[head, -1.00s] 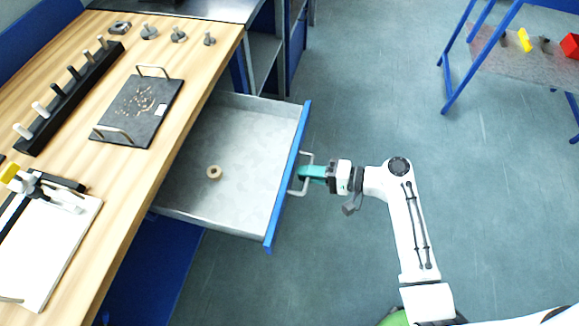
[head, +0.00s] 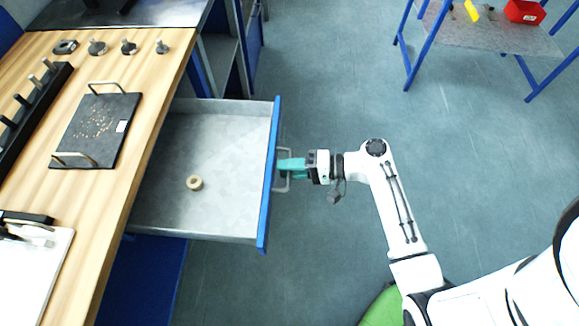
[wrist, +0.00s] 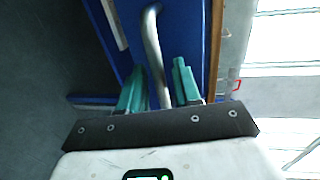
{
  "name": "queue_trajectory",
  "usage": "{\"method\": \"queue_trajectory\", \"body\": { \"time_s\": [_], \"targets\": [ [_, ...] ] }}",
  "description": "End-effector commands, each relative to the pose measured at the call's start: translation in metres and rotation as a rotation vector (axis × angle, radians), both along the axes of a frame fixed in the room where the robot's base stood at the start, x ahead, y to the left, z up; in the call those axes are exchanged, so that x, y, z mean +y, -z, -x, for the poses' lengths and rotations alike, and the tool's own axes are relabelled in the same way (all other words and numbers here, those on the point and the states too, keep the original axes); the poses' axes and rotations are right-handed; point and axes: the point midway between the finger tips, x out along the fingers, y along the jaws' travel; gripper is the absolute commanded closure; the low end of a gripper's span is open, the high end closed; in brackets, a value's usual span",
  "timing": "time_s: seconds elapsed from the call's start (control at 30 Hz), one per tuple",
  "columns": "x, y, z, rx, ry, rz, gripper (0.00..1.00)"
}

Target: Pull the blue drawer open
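The blue drawer (head: 269,180) stands pulled well out of the bench, and its grey inside shows. Its metal bar handle (head: 286,152) is on the front panel. My gripper (head: 284,168) is at this handle, with its teal fingers reaching in from the right. In the wrist view, the handle (wrist: 152,45) runs between the two fingers (wrist: 158,85). A narrow gap shows between the bar and the right finger, so the gripper looks open around the handle. The lower part of the handle is hidden by the gripper body.
A small tan ring (head: 194,183) lies in the drawer. The wooden bench top (head: 150,110) at left holds a dark tray (head: 97,130) and several small parts. A blue-framed table (head: 480,35) stands at the upper right.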

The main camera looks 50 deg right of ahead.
Motion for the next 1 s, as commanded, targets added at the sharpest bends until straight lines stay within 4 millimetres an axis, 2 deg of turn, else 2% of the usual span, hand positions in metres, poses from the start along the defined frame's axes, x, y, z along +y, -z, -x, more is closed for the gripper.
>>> {"method": "queue_trajectory", "body": {
  "time_s": [0.23, 0.5, 0.7, 1.0],
  "targets": [
    [-0.010, -0.003, 0.012, -0.001, 0.003, 0.000, 0.67],
    [-0.040, -0.012, 0.053, -0.001, 0.004, 0.001, 0.67],
    [-0.056, -0.018, 0.076, -0.002, 0.002, 0.001, 0.67],
    [-0.062, -0.021, 0.086, 0.000, 0.000, 0.000, 0.67]
  ]
}}
